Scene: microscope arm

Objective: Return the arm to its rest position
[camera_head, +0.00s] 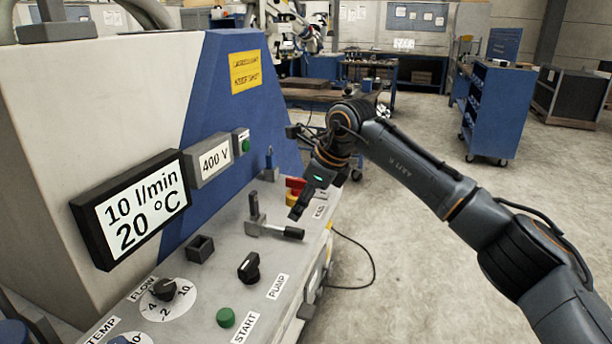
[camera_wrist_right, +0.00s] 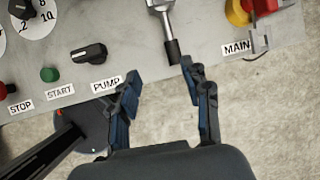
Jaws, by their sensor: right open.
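My right arm (camera_head: 420,175) reaches in from the lower right of the head view, bent over the front edge of the control panel. My right gripper (camera_head: 298,208) points down beside the panel's lever (camera_head: 268,229). In the right wrist view the gripper (camera_wrist_right: 160,73) is open, its two fingers apart with nothing held. The lever's black handle (camera_wrist_right: 172,51) shows just beyond the gap between the fingertips; I cannot tell how close in height it is. My left gripper is in neither view.
The panel (camera_head: 222,262) carries a black pump knob (camera_head: 249,266), a green start button (camera_head: 226,317) and a flow dial (camera_head: 164,290). A red-and-yellow main switch (camera_wrist_right: 238,12) sits near the right gripper. Open floor lies right of the panel, with a blue cabinet (camera_head: 495,110) farther back.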

